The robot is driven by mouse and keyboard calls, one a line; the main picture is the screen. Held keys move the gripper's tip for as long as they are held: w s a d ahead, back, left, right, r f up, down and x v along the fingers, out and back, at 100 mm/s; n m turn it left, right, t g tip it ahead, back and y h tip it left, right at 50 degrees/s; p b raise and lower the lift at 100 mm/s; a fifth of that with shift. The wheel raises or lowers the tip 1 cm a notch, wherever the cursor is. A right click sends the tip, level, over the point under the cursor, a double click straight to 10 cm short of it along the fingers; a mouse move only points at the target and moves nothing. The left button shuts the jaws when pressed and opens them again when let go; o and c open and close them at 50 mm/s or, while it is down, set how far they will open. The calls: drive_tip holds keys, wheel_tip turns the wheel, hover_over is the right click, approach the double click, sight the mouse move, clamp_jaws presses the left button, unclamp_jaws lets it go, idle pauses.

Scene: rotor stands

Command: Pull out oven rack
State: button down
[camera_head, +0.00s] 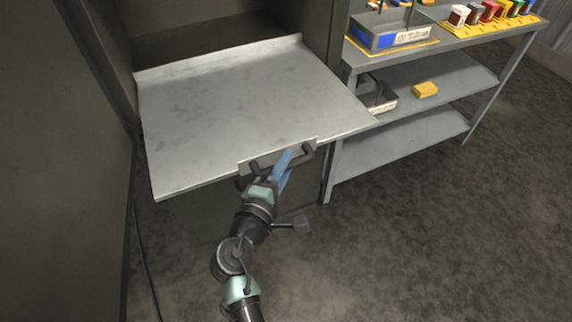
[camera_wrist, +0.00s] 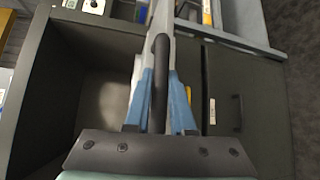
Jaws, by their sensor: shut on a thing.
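The oven rack (camera_head: 240,105) is a flat grey metal sheet that sticks out of the dark oven opening in the head view. Its dark bar handle (camera_head: 265,166) is on a bracket at the front edge. My gripper (camera_head: 284,160) has blue fingers and is at the right part of this handle. In the wrist view my gripper (camera_wrist: 160,100) has its two blue fingers on either side of the dark handle bar (camera_wrist: 160,70), shut on it. The rack appears edge-on there, and its top surface is hidden.
A grey shelf unit (camera_head: 425,70) stands right of the oven, with a blue and grey bin (camera_head: 388,38), several colored jars (camera_head: 490,12) and a yellow block (camera_head: 425,90). A dark panel (camera_head: 60,160) rises at the left. The floor (camera_head: 440,230) at the front right is clear.

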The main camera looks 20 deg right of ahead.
drive_tip(key=c, duration=1)
unclamp_jaws()
drive_tip(key=shift+c, duration=0.2)
drive_tip(key=v, duration=1.3)
